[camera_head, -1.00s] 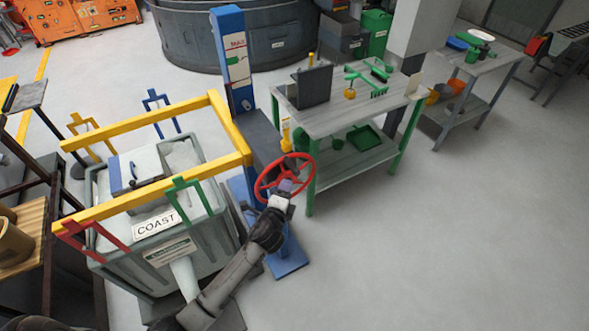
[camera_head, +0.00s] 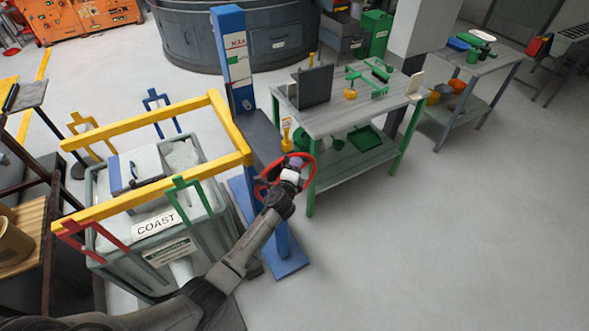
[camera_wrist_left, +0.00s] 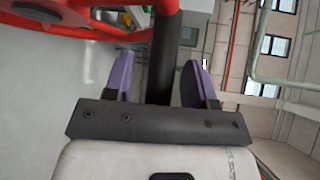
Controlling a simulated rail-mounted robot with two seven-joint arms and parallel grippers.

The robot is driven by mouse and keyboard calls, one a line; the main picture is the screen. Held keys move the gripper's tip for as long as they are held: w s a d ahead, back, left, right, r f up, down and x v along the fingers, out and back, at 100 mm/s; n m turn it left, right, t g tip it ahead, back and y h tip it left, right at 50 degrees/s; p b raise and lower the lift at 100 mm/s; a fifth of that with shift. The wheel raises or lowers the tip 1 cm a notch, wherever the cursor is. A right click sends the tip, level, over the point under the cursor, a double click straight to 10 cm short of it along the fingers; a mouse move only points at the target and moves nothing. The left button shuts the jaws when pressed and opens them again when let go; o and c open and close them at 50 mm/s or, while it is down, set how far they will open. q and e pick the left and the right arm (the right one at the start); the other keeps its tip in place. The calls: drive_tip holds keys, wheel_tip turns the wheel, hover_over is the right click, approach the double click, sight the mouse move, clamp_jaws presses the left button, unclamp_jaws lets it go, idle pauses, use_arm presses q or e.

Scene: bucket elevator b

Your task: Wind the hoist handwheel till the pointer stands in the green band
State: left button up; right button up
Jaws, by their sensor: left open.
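The red handwheel (camera_head: 312,172) stands on the blue post of the hoist, partly covered by my left gripper (camera_head: 294,165). In the left wrist view the wheel's red rim (camera_wrist_left: 70,28) crosses the upper left. There, the two purple fingers of my left gripper (camera_wrist_left: 157,78) are apart, one on each side of a dark upright bar (camera_wrist_left: 165,50) with a red upper end. I cannot tell whether they touch it. The blue column (camera_head: 228,28) carries a white scale plate (camera_head: 237,58). The pointer and green band are too small to make out. My right gripper is not in view.
A grey bin marked COAST (camera_head: 155,224) stands left of the post under a yellow frame (camera_head: 230,130). A green-legged workbench (camera_head: 345,118) with tools stands close right of the wheel. The floor at right is clear.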

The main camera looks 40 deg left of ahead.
use_arm(q)
clamp_jaws()
idle(0.4)
